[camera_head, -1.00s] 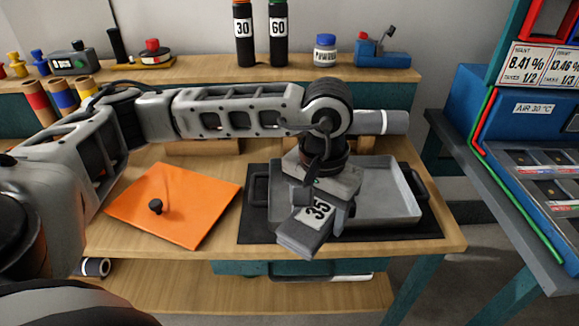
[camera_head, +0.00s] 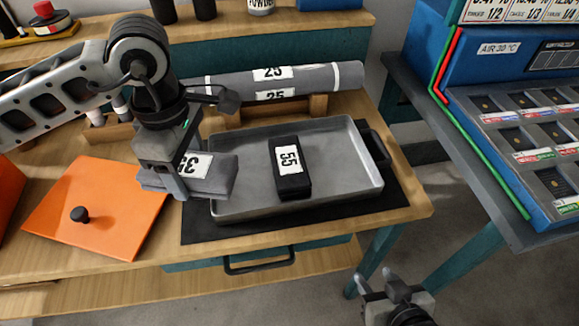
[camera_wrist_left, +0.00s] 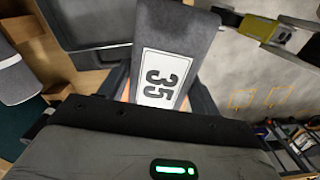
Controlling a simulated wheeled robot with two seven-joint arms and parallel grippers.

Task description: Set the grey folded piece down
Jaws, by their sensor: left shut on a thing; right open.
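The grey folded piece (camera_head: 217,178) bears a white label reading 35. My left gripper (camera_head: 180,178) is shut on it and holds it at the left side of the grey metal tray (camera_head: 235,148), overlapping the tray's left rim in the head view. I cannot tell how high it is above the tray. In the left wrist view the grey folded piece (camera_wrist_left: 186,30) sticks out from between the fingers, label toward the camera. A black folded piece (camera_head: 291,183) labelled 55 lies inside the tray. My right gripper (camera_head: 392,287) is open and empty, low at the bottom, off the table's front edge.
The tray stands on a black mat (camera_head: 330,222). An orange panel (camera_head: 100,205) with a black knob lies to the left. A blue machine (camera_head: 510,110) stands at the right. The tray's right part is clear.

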